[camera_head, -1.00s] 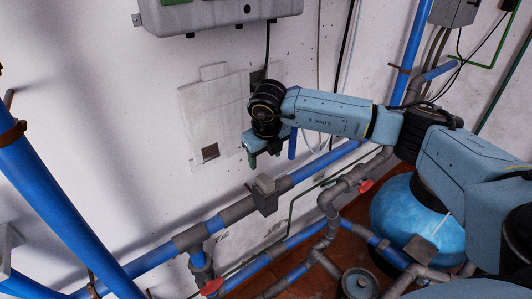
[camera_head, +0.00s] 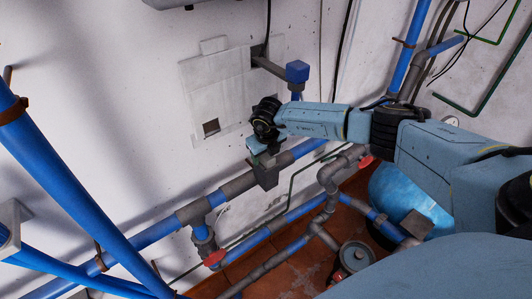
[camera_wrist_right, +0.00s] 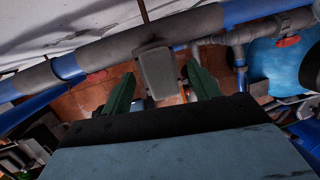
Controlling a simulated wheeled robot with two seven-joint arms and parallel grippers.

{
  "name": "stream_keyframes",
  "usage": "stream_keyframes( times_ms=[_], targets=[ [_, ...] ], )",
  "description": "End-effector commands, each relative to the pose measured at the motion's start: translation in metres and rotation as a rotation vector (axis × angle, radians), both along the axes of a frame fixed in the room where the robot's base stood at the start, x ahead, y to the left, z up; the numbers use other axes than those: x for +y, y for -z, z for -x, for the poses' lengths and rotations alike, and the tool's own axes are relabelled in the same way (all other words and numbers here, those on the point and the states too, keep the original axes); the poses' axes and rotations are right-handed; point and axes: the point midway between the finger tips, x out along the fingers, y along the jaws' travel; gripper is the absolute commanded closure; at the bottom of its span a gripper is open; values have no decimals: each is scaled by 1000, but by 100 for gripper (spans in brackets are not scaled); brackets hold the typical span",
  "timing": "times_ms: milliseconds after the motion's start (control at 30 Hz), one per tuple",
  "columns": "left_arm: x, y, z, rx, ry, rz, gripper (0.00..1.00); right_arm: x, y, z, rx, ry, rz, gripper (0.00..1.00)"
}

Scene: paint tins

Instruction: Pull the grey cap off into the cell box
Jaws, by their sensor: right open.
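A grey block-shaped cap (camera_head: 265,177) sits on the grey and blue pipe along the wall. In the right wrist view the grey cap (camera_wrist_right: 157,71) shows between my two green fingers, with a gap on each side. My right gripper (camera_head: 261,158) is just above the cap in the head view and partly covers its top. The right gripper (camera_wrist_right: 163,80) is open and holds nothing; whether it touches the cap I cannot tell. My left gripper is out of view. I cannot make out a cell box.
A blue block (camera_head: 297,72) ends a grey pipe above my right forearm. Blue pipes (camera_head: 60,185) cross the left side. A blue tank (camera_head: 398,195) stands at right. A round grey fitting (camera_head: 356,256) is below.

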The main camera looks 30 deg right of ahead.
Motion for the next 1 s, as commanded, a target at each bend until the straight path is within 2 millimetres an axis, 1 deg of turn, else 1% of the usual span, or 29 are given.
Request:
stream_keyframes(
  times_ms=[267,367,633,667,767,800,1000],
  targets=[
    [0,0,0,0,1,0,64,0,1,0,0,-1,0,39],
    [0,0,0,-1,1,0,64,0,1,0,0,-1,0,51],
    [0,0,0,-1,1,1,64,0,1,0,0,-1,0,86],
    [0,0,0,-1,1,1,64,0,1,0,0,-1,0,89],
    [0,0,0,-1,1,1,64,0,1,0,0,0,0,89],
    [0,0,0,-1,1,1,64,0,1,0,0,0,0,69],
    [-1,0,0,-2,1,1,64,0,1,0,0,0,1,94]
  ],
)
